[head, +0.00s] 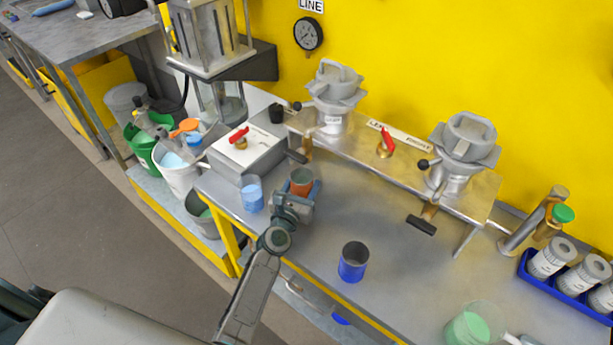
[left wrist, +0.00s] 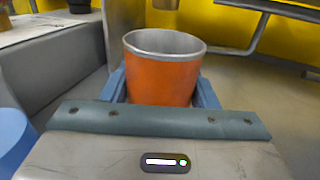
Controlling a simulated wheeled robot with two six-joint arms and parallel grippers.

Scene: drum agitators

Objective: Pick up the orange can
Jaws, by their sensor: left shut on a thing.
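The orange can (head: 301,182) stands upright near the left part of the grey workbench, beside a grey box with a red valve handle. It also fills the middle of the left wrist view (left wrist: 162,78), where its open top and grey rim show. My left gripper (head: 303,192) is shut on the orange can, with a blue finger on each side of it. The can's lower part is hidden behind my gripper, so I cannot tell whether it touches the bench. My right gripper is not in view.
A light blue cup (head: 252,196) stands close left of the can. A dark blue can (head: 353,262) stands to the right, nearer the front edge. Two grey valve units (head: 333,95) (head: 462,150) sit on a raised metal shelf behind. The bench between is clear.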

